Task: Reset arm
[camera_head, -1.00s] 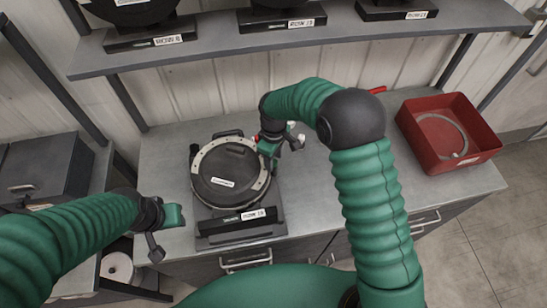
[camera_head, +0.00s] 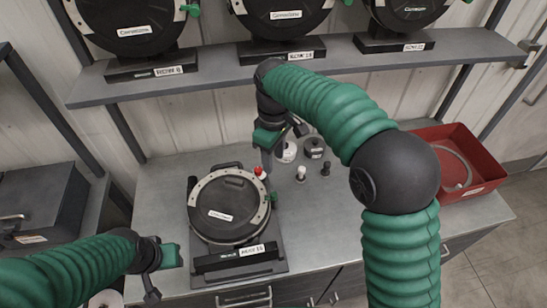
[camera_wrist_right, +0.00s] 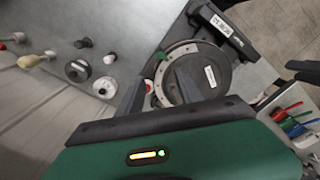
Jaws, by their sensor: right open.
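The round black seed meter (camera_head: 222,213) with its pale ring rim lies on a black stand on the counter. A red knob (camera_head: 259,171) and a green knob (camera_head: 272,197) show at its right edge.
A red tray (camera_head: 478,187) holding a ring is at the right. A shelf (camera_head: 230,78) with more meters spans the back.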

